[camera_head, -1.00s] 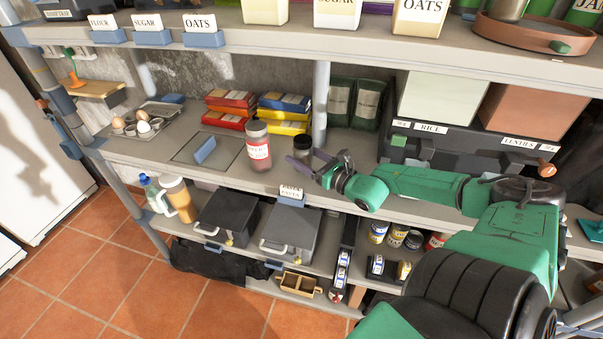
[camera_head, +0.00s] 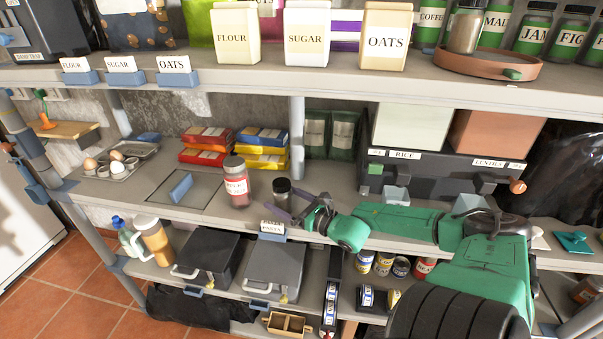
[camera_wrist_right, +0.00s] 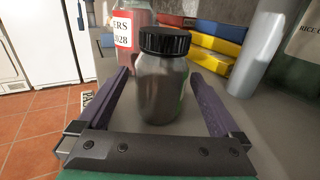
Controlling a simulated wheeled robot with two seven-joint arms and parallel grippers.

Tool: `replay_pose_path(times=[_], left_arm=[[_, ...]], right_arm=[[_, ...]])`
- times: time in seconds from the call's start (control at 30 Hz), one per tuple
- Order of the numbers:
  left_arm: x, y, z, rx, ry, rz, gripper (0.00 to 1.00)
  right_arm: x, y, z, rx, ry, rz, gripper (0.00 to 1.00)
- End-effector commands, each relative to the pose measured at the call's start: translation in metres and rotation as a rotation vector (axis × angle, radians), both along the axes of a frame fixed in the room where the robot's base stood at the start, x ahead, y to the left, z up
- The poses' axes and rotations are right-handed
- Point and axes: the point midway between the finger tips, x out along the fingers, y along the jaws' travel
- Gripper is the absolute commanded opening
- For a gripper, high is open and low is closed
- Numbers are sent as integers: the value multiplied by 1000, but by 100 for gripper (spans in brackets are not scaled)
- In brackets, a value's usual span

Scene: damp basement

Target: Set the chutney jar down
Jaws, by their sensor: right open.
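A small dark glass jar with a black lid (camera_head: 282,188) stands upright on the middle shelf, taken to be the chutney jar. Its label faces away; only a green edge shows in the right wrist view (camera_wrist_right: 163,88). My right gripper (camera_head: 284,207) is open, at the jar's front right. In the wrist view its purple fingers lie on either side of the jar, with visible gaps. My left gripper is not in view.
A taller jar with a red-and-white label (camera_head: 237,186) stands just left of the small jar. Red and yellow packets (camera_head: 207,145) lie behind, and a post (camera_head: 297,135) rises nearby. A sunken square plate (camera_head: 183,188) lies further left. The upper shelf (camera_head: 330,82) overhangs.

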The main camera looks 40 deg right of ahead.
Motion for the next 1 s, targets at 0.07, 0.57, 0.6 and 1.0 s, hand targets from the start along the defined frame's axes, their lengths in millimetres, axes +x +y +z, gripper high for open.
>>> replay_pose_path(times=[0.07,0.57,0.6,1.0], left_arm=[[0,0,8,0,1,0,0],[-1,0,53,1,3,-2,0],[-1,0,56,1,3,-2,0],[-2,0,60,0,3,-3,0]], right_arm=[[-8,-1,2,1,5,0,100],[-85,-12,5,1,5,-3,100],[-92,-13,5,0,5,-2,100],[-113,-15,1,0,-1,-1,100]])
